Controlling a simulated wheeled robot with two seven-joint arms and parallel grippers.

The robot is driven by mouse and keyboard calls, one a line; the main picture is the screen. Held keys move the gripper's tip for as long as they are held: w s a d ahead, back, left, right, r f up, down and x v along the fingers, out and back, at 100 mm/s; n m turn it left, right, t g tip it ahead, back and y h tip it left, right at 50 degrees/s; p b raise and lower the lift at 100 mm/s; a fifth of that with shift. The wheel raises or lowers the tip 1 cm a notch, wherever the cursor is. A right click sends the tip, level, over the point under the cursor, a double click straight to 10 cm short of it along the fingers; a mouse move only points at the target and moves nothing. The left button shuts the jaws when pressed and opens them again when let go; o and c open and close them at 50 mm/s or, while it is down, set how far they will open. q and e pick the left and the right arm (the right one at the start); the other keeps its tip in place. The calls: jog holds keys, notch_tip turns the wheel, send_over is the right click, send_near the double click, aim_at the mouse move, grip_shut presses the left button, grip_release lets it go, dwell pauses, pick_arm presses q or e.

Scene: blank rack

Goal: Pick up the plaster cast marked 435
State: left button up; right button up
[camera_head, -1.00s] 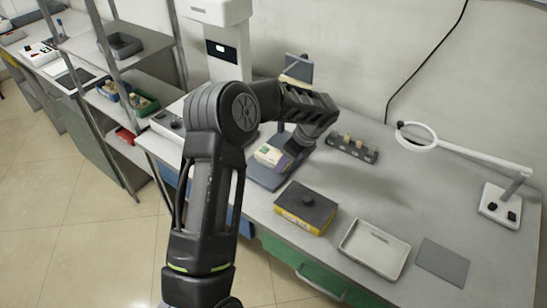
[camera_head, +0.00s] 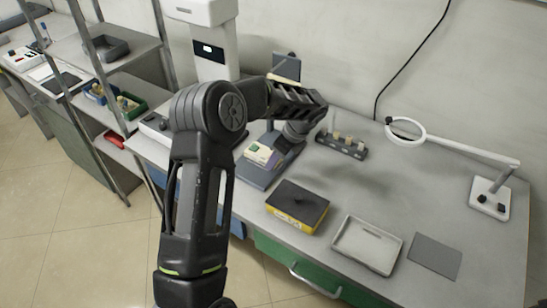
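No number 435 is readable in the head view, so I cannot tell which piece is that plaster cast. Several small beige pieces (camera_head: 348,141) stand upright in a dark grey rack (camera_head: 351,152) at the back of the bench; they may be casts. My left arm reaches up from the bottom. Its gripper (camera_head: 291,137) is over the blue-grey stand, left of the rack and apart from it. Its fingers are too dark and hidden to show whether they are open. My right gripper is out of view.
A small pale box (camera_head: 259,154) lies on the blue-grey stand (camera_head: 253,174). A yellow box with a dark lid (camera_head: 297,204), a pale tray (camera_head: 367,246) and a grey mat (camera_head: 435,256) line the front. A ring lamp (camera_head: 405,131) stands right. The bench's middle is clear.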

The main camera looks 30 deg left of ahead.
pick_arm(q)
notch_tip(320, 180, up, 10)
jog(key=b, duration=0.1)
jog(key=shift+f, duration=0.2)
jog(key=shift+d, duration=0.1)
dwell(0.5)
